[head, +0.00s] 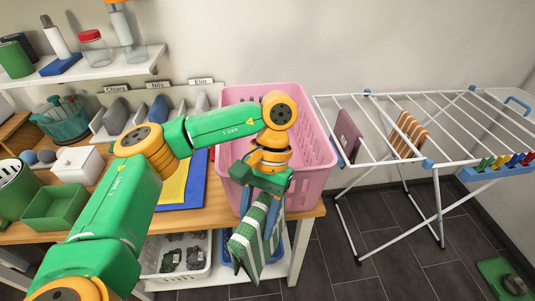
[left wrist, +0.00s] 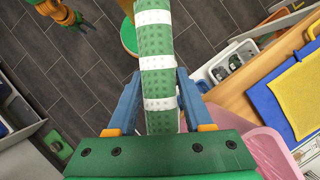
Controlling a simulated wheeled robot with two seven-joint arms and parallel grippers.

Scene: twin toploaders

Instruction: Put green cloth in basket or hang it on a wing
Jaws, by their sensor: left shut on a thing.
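My left gripper (head: 262,208) is shut on the green cloth (head: 254,243) with white stripes. The cloth hangs down in front of the pink basket (head: 312,125) and the table's front edge. In the left wrist view the cloth (left wrist: 158,65) runs between the blue fingers of the left gripper (left wrist: 157,95). The basket stands on the table's right end; my arm hides part of its inside. The white drying rack (head: 385,165) stands on the right with its wings spread. An orange and green part of my right arm shows small in the left wrist view; its jaws are unclear.
A purple cloth (head: 348,138) and an orange striped cloth (head: 408,134) hang on the rack. A blue holder (head: 497,171) with coloured pegs is at its right end. Floor between table and rack is clear.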

